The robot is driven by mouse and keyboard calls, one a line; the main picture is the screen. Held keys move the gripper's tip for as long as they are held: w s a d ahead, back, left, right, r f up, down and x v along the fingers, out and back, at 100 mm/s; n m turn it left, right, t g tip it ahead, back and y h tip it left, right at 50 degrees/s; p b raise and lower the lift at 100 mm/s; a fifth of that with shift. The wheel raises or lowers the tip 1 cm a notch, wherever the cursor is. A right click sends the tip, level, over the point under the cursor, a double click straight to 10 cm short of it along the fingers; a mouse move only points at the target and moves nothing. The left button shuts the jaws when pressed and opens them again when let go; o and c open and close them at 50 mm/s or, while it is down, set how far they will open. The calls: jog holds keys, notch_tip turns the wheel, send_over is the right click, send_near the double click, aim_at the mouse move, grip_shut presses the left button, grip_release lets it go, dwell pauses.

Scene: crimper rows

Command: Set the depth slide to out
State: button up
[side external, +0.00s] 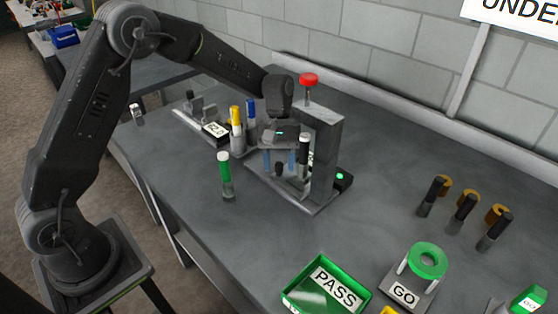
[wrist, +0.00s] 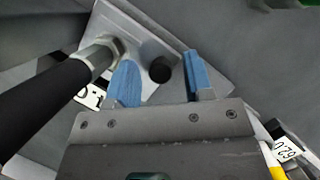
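The crimper is a grey bench fixture with an upright column (side external: 325,135) and a red knob (side external: 309,79) on top. A short black knob (wrist: 160,70) stands on its pale base plate (wrist: 135,30) in the wrist view; I take it to be the depth slide's knob, also visible in the side view (side external: 279,168). My gripper (wrist: 159,62) is open, its two blue fingers on either side of that knob with gaps to both. In the side view my gripper (side external: 279,162) points down in front of the column. The slide's track and setting marks cannot be made out.
A black-handled lever (wrist: 45,105) with a silver collar rises close beside the left finger. Yellow (side external: 236,130) and blue (side external: 251,112) cylinders stand behind. The PASS tray (side external: 300,294) and GO gauge (side external: 410,285) are at front right.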

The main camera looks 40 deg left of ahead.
grip_shut()
jog(key=shift+a, duration=0.15)
jog(key=shift+a, duration=2.15)
grip_release()
jog(key=v, duration=1.4)
